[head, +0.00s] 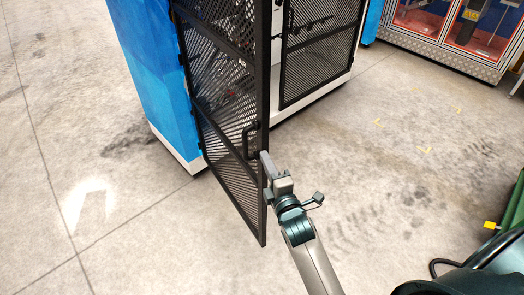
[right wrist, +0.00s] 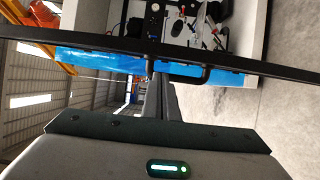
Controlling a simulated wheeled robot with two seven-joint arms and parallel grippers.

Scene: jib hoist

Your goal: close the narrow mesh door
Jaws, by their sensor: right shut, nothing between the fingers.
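A black mesh door (head: 222,85) stands swung open from the blue cabinet, its free edge toward me. It has a black bar handle (head: 249,142) near that edge. My right gripper (head: 265,163) is shut and empty, its fingertips at the door's free edge just beside the handle. I cannot tell whether they touch the door. In the right wrist view the door shows edge-on as a dark bar (right wrist: 80,43), with the handle (right wrist: 188,79) below it and the shut fingers (right wrist: 160,95) pointing at it. My left gripper is not in view.
A second mesh door (head: 320,60) lies at the cabinet's front, to the right of the open one. The blue cabinet side (head: 155,75) stands left. A glass-fronted case (head: 440,30) stands at the back right. The concrete floor (head: 390,140) between is clear.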

